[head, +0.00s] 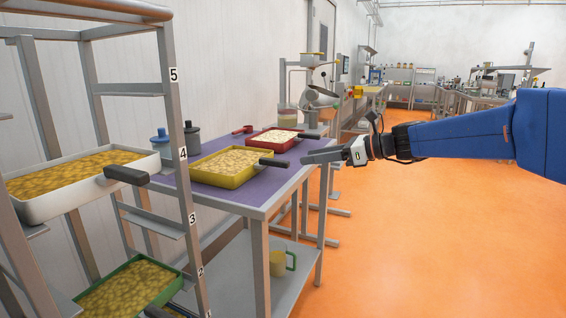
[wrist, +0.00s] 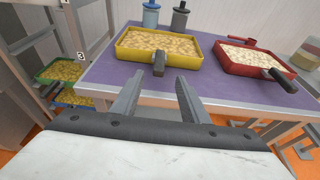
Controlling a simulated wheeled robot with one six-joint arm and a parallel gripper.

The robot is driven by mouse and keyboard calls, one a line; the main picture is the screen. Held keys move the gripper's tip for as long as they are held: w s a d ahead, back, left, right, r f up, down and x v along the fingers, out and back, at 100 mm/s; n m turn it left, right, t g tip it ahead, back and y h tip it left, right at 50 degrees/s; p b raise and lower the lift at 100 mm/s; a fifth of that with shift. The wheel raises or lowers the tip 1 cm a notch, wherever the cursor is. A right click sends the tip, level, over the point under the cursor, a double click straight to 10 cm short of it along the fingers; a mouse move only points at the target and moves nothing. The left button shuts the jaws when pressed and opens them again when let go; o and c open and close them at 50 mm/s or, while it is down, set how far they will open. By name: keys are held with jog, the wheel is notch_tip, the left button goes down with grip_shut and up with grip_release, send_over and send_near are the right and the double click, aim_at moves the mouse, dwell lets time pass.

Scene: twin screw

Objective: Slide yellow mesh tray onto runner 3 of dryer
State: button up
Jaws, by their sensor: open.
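The yellow mesh tray (head: 240,179), filled with pale slices, lies flat on the purple-topped table, its dark handle (head: 274,162) pointing toward my side. It also shows in the wrist view (wrist: 190,66), with the handle (wrist: 159,64) facing me. My gripper (head: 308,156) is open and empty, just beyond the handle's end and apart from it. In the wrist view the handle stands ahead, between the lines of the two fingers (wrist: 158,88). The grey dryer rack (head: 172,110) stands at left with labels 5 to 2. The runner (head: 152,222) near label 3 (head: 192,218) looks empty.
A red tray (head: 272,147) lies behind the yellow one. Two lidded jars (head: 192,138) stand at the wall. The orange floor (head: 400,230) is clear.

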aim_at(266, 165)
jog(key=x, duration=1.3)
jog(key=shift+f, duration=0.1)
jog(key=c, duration=0.8)
jog(key=shift+o, duration=0.6)
grip_shut()
jog(key=shift+r, duration=2.05)
dwell(0.8)
jog(key=shift+s+d, duration=0.1)
jog(key=shift+d, duration=0.05)
